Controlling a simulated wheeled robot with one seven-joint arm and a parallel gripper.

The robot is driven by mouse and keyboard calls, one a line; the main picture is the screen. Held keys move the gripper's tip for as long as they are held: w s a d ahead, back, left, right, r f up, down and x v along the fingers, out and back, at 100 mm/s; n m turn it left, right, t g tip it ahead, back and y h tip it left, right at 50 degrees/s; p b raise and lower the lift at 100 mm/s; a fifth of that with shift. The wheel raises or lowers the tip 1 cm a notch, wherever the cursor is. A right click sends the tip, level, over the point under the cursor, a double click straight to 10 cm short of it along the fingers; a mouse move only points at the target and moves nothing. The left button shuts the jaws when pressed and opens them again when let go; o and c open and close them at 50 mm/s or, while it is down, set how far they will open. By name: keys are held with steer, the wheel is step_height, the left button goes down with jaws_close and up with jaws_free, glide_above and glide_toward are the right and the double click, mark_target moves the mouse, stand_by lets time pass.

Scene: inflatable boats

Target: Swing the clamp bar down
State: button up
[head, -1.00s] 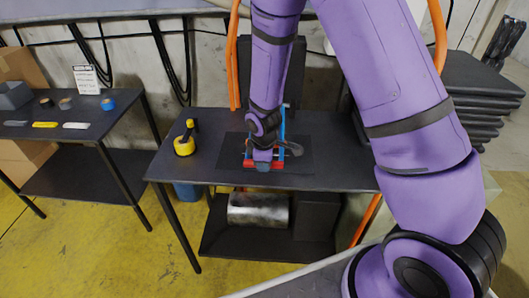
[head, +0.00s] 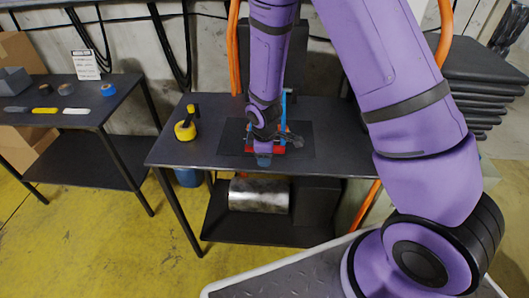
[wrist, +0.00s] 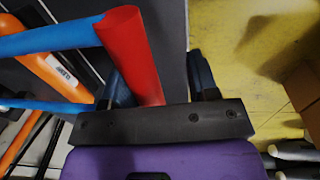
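The clamp stands on the work table, with blue bars (head: 284,103) and a red cross bar (head: 279,149). My gripper (head: 263,160) is at the front of the clamp and hides the middle of the red bar in the head view. In the wrist view, the thick red bar (wrist: 130,45) runs down between my gripper's fingers (wrist: 160,80), closer to the left finger. The fingers are apart, with a clear gap to the right one. A blue bar (wrist: 50,37) meets the red bar from the left. Whether the left finger touches the red bar I cannot tell.
The work table (head: 220,150) carries a dark mat (head: 303,140) and a yellow-black tool (head: 186,130) at left. A metal cylinder (head: 258,195) lies on its lower shelf. A side table (head: 95,115) with tape rolls stands left. Black slabs (head: 480,85) are stacked right.

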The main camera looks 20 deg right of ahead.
steer(key=shift+w+r, duration=0.1)
steer(key=shift+r, duration=0.1)
steer(key=shift+r, duration=0.3)
step_height(320, 180, up, 10)
steer(key=s, duration=0.1)
steer(key=shift+s+a, duration=0.15)
steer(key=shift+a, duration=0.1)
steer(key=shift+f, duration=0.1)
stand_by(1.4)
